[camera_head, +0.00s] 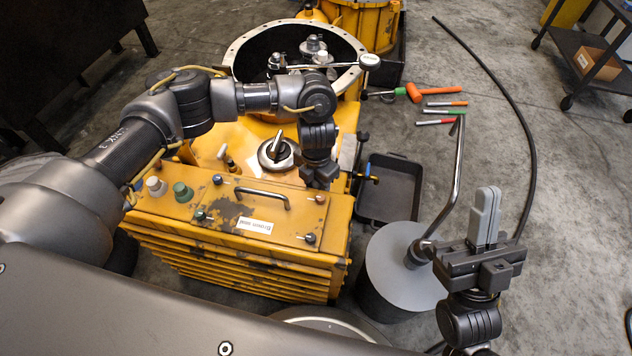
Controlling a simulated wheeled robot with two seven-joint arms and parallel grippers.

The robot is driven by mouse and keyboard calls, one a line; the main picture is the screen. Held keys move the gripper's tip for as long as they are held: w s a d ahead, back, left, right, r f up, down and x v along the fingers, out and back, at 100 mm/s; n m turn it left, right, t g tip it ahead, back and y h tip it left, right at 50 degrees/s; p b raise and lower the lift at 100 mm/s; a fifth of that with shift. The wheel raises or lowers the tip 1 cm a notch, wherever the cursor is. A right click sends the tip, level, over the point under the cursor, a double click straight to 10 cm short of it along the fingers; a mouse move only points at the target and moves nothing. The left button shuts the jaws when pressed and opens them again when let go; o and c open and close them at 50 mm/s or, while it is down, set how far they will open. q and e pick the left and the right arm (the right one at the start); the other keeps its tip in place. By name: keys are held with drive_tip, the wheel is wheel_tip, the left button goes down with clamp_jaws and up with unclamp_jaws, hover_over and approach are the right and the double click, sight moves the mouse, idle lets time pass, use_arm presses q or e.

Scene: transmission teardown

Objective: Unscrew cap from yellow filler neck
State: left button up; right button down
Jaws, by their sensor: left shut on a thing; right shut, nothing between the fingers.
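My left gripper (319,180) points down over the rear right part of the yellow housing (235,150). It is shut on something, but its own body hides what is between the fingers. I cannot make out a separate filler neck or cap there. Just left of it, a round silver fitting (279,152) with an upright bar stands on the yellow housing. My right gripper (485,208) is shut and empty, fingers pointing up, at the lower right, away from the housing.
A grey round-topped drum (385,262) with a bent metal bar (453,185) stands beside my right gripper. A black tray (390,190) lies right of the housing. An orange hammer (430,92) and other hand tools lie on the floor. A dark cart (590,65) stands at far right.

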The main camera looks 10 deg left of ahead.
sight(316, 185)
use_arm(q)
drive_tip(key=shift+r, duration=0.1)
drive_tip(key=shift+r+p, duration=1.65)
drive_tip(key=shift+r, duration=0.25)
